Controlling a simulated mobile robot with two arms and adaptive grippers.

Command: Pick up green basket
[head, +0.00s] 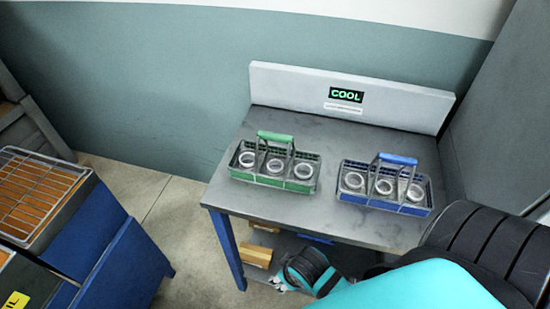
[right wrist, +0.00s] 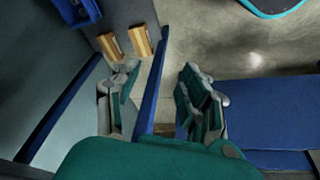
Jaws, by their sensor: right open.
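The green basket (head: 270,181) stands upright on the left part of the grey table in the head view. It has a green handle bar raised above it and holds several metal rings in a row. My right gripper (head: 290,283) is low in front of the table, below the tabletop and apart from the basket. The right wrist view shows its two fingers (right wrist: 160,100) spread and empty, with a blue bar seen between them. The basket does not show in the wrist view. My left gripper is not in view.
A blue basket (head: 412,210) with rings stands to the right on the same table (head: 330,217). A COOL sign (head: 346,95) is on the back panel. Wooden blocks (head: 256,255) lie on the lower shelf. A blue unit with an orange rack (head: 36,200) stands at left.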

